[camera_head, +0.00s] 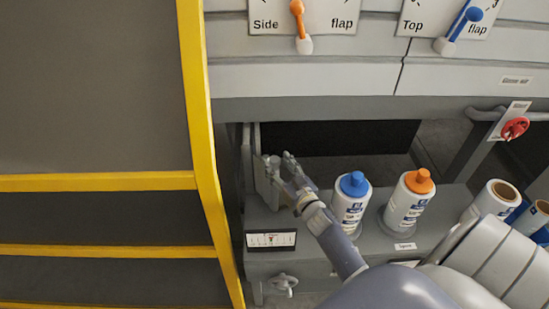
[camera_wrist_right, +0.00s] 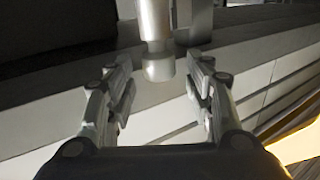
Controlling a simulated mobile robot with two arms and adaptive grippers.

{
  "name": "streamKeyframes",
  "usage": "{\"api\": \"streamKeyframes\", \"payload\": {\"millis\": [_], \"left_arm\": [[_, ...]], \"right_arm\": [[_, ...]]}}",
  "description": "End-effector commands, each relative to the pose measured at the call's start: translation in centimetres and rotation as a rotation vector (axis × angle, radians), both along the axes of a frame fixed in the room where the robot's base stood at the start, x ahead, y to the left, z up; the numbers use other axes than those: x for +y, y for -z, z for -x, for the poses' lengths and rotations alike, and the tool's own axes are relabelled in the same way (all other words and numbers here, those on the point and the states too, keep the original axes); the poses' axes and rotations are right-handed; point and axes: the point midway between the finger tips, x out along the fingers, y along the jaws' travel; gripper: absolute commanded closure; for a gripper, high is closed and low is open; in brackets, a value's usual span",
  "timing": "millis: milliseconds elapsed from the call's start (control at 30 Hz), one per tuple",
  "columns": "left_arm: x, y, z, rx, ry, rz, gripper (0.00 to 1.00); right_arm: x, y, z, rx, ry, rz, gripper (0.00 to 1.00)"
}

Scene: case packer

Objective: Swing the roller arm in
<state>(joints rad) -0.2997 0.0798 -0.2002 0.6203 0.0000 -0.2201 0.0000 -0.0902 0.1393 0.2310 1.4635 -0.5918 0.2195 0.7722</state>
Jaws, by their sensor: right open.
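A pale metal post with a thicker rounded end (camera_wrist_right: 157,45) comes down from the top of the right wrist view; it looks like part of the roller arm. My right gripper (camera_wrist_right: 158,88) is open, with one finger on each side of the post's end and a gap on both sides. In the head view my right gripper (camera_head: 281,168) is at the left end of the machine's grey ledge, by a dark opening. There the gripper largely hides the post, and I cannot make out the rest of the roller arm. My left gripper is not in view.
A blue-capped bottle (camera_head: 350,200) and an orange-capped bottle (camera_head: 408,202) stand right of the gripper, close to my forearm. A yellow frame (camera_head: 208,150) borders the left. Side flap (camera_head: 300,25) and top flap (camera_head: 458,30) levers are above. A red knob (camera_head: 515,128) is at right.

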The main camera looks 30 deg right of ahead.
Motion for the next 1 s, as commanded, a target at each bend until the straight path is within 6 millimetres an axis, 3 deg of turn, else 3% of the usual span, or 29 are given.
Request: {"api": "streamKeyframes", "payload": {"millis": [233,633,833,1000], "left_arm": [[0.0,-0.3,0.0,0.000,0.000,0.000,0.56],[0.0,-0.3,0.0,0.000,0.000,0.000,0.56],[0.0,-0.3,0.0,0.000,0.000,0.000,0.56],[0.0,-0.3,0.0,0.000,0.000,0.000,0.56]], "right_arm": [[-0.3,0.0,-2.5,-0.001,0.000,0.000,0.52],[-0.3,0.0,-2.9,0.000,0.000,0.000,0.52],[-0.3,0.0,-2.9,0.000,0.000,0.000,0.97],[-0.3,0.0,-2.9,0.000,-0.002,0.000,1.00]]}}
